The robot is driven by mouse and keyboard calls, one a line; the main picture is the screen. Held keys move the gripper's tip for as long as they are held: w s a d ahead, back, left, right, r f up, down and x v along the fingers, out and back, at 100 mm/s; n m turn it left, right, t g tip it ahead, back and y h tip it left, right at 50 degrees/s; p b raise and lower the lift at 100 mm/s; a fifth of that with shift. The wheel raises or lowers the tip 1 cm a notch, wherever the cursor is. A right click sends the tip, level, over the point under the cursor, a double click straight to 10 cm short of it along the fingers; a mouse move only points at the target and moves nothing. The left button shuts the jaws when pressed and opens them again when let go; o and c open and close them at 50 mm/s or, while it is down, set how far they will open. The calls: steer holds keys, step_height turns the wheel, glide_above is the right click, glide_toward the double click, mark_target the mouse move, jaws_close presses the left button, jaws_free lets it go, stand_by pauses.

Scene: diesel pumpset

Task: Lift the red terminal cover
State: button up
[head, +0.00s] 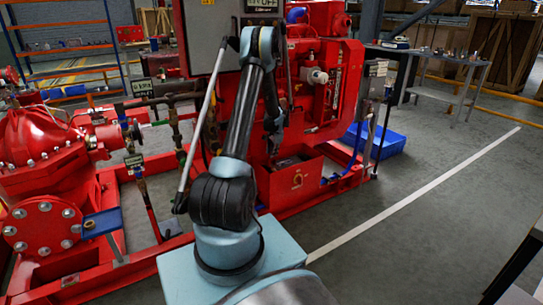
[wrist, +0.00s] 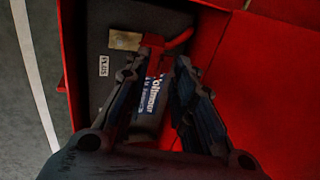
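The red terminal cover (wrist: 153,42) shows in the wrist view as a small red piece with a red arm or lead running to its right. It lies on a dark battery (wrist: 92,88) inside a red box (wrist: 240,60). My gripper (wrist: 161,66) points down at it, with its two fingers apart and their tips close to the cover's near side. I cannot tell whether they touch it. In the head view my gripper (head: 275,143) hangs over the red box (head: 297,182); the cover cannot be made out there.
A small label (wrist: 104,65), a brass-coloured plate (wrist: 125,40) and a blue-and-white label (wrist: 151,95) are on the battery. The box walls stand close around my gripper. The red engine (head: 335,85) rises behind the box. Open floor (head: 430,190) lies to the right.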

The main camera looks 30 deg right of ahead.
steer(key=shift+x, duration=0.8)
jaws_close()
steer(key=shift+d, duration=0.2)
